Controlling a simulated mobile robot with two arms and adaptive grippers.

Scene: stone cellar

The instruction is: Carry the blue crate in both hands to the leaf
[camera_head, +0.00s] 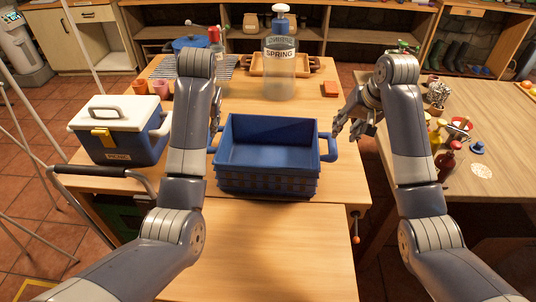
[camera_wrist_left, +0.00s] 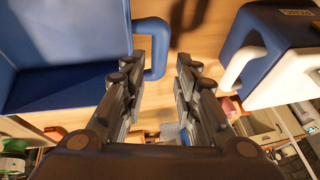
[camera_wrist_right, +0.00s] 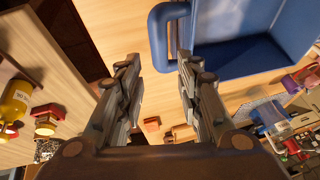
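The blue crate (camera_head: 268,183) stands upright and looks empty on the wooden table, with a loop handle at each side. Its left handle (camera_wrist_left: 160,45) shows in the left wrist view, its right handle (camera_wrist_right: 160,35) in the right wrist view. My left gripper (camera_wrist_left: 157,65) is open, its fingers pointing toward the left handle; in the head view my arm partly hides it. My right gripper (camera_head: 350,125) is open, just beyond and right of the right handle. Neither is closed on a handle. A bare front table section (camera_head: 262,250), apparently the leaf, lies nearest me beyond a seam.
A blue-and-white cooler box (camera_head: 118,140) stands left of the crate. Behind the crate are a large pump bottle (camera_head: 280,70) and a wooden tray (camera_head: 258,70). A side table (camera_head: 490,210) with bottles stands at right. The front section is clear.

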